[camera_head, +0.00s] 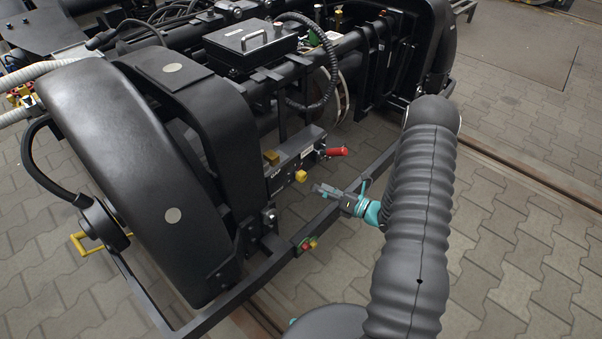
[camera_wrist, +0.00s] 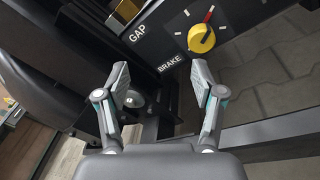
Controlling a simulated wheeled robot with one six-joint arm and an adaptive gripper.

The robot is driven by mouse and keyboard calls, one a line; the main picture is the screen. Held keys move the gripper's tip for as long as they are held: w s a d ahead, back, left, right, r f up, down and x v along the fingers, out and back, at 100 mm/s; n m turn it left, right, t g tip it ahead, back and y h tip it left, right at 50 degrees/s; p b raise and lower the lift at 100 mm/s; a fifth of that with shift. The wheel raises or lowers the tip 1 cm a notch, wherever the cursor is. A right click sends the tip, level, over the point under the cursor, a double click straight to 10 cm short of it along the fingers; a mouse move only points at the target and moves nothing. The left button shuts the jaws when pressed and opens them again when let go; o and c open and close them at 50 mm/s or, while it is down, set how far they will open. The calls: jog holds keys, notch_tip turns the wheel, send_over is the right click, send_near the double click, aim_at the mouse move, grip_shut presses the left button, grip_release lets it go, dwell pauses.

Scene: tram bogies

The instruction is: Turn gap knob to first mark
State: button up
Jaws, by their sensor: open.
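The yellow gap knob (camera_wrist: 201,39) sits on a dark panel (camera_wrist: 165,30) in the wrist view, with a red pointer aimed up and slightly right. White tick marks lie around it, and the labels GAP and BRAKE are to its left. In the head view the knob (camera_head: 300,176) is on the front of the grey box (camera_head: 290,160). My gripper (camera_wrist: 160,82) is open and empty, its two fingers apart. The knob is beyond the right fingertip, not between the fingers. In the head view my gripper (camera_head: 318,189) is just right of and below the knob, apart from it.
A red handle (camera_head: 336,151) sticks out right of the knob. A frame bar (camera_head: 345,200) crosses near my gripper and carries a small red and green button unit (camera_head: 307,244). A large black wheel cover (camera_head: 130,180) stands at left. Paved floor (camera_head: 520,230) is clear at right.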

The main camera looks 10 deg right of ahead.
aim_at(304, 178)
jog(key=d+f+m, duration=0.1)
jog(key=d+f+m+t+h, duration=0.1)
jog(key=f, duration=0.1)
jog(key=d+f+m+t+h, duration=0.1)
jog(key=shift+f+m+p, duration=0.3)
jog(key=shift+m, duration=0.1)
jog(key=x, duration=1.3)
jog(key=shift+w+p, duration=0.3)
jog(key=shift+p, duration=0.05)
jog(key=c, duration=1.1)
jog(key=shift+c, duration=0.2)
